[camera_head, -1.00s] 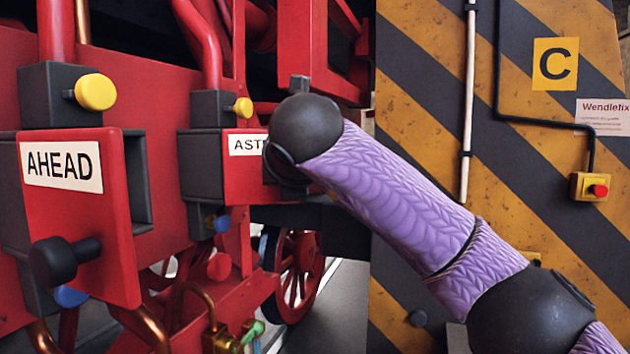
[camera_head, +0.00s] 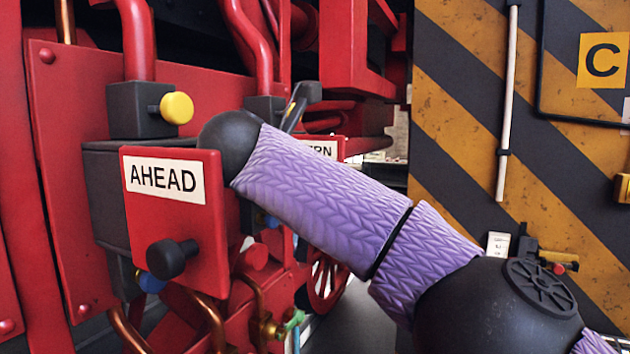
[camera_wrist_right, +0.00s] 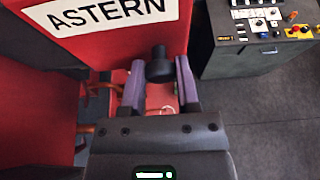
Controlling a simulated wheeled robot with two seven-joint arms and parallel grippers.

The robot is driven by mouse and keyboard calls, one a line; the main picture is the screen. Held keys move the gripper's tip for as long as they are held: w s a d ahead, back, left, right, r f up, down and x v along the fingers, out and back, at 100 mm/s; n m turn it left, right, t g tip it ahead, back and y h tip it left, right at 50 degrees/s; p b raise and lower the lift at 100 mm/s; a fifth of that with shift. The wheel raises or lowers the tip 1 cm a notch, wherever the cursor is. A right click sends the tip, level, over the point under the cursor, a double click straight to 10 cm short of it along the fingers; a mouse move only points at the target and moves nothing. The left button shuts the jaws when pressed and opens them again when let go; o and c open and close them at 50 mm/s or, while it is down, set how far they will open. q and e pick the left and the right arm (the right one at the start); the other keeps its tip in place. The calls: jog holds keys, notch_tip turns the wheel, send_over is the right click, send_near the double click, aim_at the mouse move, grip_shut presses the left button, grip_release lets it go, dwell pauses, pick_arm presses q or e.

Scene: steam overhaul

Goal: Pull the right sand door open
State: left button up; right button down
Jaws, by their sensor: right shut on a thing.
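The right sand door is the red ASTERN panel (camera_wrist_right: 105,42) in the wrist view, with a white label and a black knob (camera_wrist_right: 160,66). My right gripper (camera_wrist_right: 160,76) has its purple fingers on either side of this knob and is shut on it. In the head view my right arm covers most of the ASTERN door (camera_head: 341,147); only its right end with the letters RN shows. The right gripper is hidden there. How far this door stands open I cannot tell. My left gripper is in neither current view.
The red AHEAD door (camera_head: 170,225), with its black knob (camera_head: 170,258), stands out in front of a dark box at left. Red pipes (camera_head: 137,40) run above. A striped yellow-and-black wall (camera_head: 480,110) is at right. The wrist view shows a dark control cabinet (camera_wrist_right: 255,60) and clear floor.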

dwell(0.4)
jog(key=shift+c, duration=1.8)
grip_release()
pick_arm(q)
notch_tip(320, 180, up, 6)
jog(key=p, duration=0.6)
jog(key=shift+r, duration=0.25)
pick_arm(e)
notch_tip(320, 180, up, 10)
pick_arm(q)
jog(key=shift+s, duration=0.1)
